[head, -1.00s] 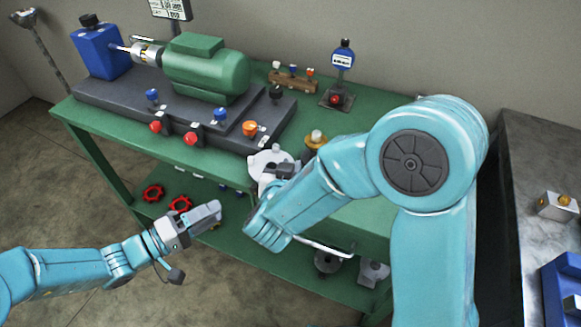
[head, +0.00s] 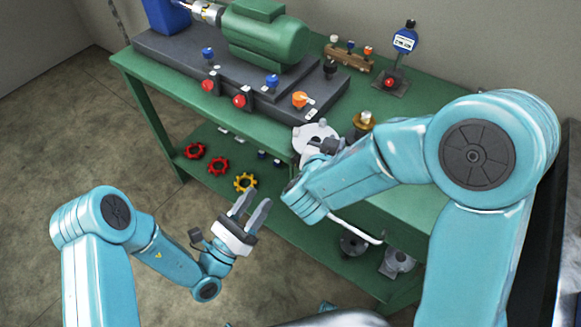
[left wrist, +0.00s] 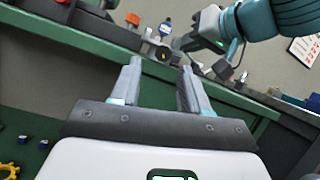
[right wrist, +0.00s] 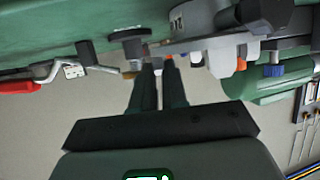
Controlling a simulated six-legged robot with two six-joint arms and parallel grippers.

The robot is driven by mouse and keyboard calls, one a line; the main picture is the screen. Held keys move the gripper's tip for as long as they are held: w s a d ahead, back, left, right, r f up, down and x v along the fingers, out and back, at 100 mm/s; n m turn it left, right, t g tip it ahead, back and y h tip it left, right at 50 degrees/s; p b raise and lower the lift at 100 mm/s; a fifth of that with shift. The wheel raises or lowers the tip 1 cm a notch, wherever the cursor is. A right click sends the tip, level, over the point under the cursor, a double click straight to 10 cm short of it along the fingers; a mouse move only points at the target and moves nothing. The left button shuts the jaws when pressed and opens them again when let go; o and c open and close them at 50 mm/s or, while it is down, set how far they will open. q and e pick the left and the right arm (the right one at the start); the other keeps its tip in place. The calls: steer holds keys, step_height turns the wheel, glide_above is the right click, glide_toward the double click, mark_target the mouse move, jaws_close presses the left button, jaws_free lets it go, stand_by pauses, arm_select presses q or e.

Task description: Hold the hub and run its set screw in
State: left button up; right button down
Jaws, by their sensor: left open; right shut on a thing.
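A pale grey round hub (head: 316,134) with short posts stands at the bench's front edge. My right gripper (head: 326,147) reaches to its near side and is shut on it, though the arm hides part of the contact. In the right wrist view the fingertips (right wrist: 158,66) are close together among grey parts; the set screw cannot be made out. My left gripper (head: 256,205) is open and empty, in front of the bench and below its top, fingers pointing up. In the left wrist view its fingers (left wrist: 160,85) are apart with nothing between them.
A green motor (head: 266,33) on a dark base stands at the back, with red and blue knobs in front. A brass part (head: 364,121) and a blue gauge stand (head: 404,42) are to the right. The lower shelf holds red and yellow handwheels (head: 245,182). A silver bar (head: 355,228) sticks out in front.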

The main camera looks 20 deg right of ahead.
mark_target(294, 163)
arm_select(q)
steer(key=x, duration=0.3)
steer(key=d+f+x, duration=0.1)
steer(key=x, duration=0.3)
steer(key=f+x, duration=0.1)
steer(key=x, duration=0.3)
steer(key=shift+s+d, duration=0.3)
steer(key=shift+d, duration=0.1)
steer(key=c, duration=0.8)
